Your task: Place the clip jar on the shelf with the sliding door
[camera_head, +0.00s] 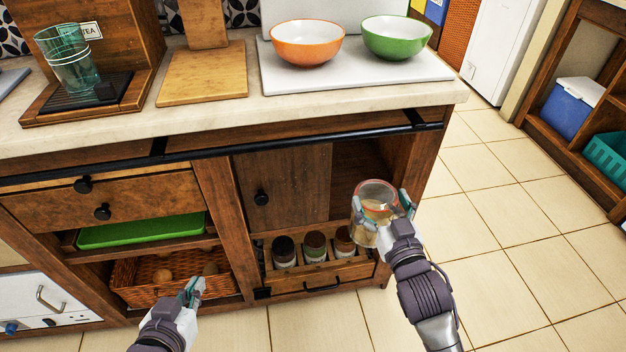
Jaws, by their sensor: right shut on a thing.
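My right gripper (398,208) is shut on the clip jar (376,200), a clear glass jar with a reddish rim and pale contents. The jar is held in front of the right part of the cabinet, by the opening beside the sliding door. The sliding door (290,188) is a brown wooden panel with a black knob, covering the left part of its shelf. The open shelf space (352,168) to its right looks dark and empty where visible; the jar hides part of it. My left gripper (193,290) is low at the left, in front of a wicker basket; its finger gap is hard to see.
Below the sliding door, a wooden rack (312,268) holds 3 small jars. A black rail (250,146) runs along the counter front above. The wicker basket (135,290) and a green tray (140,230) sit at left. Bowls stand on the counter. Floor at right is clear.

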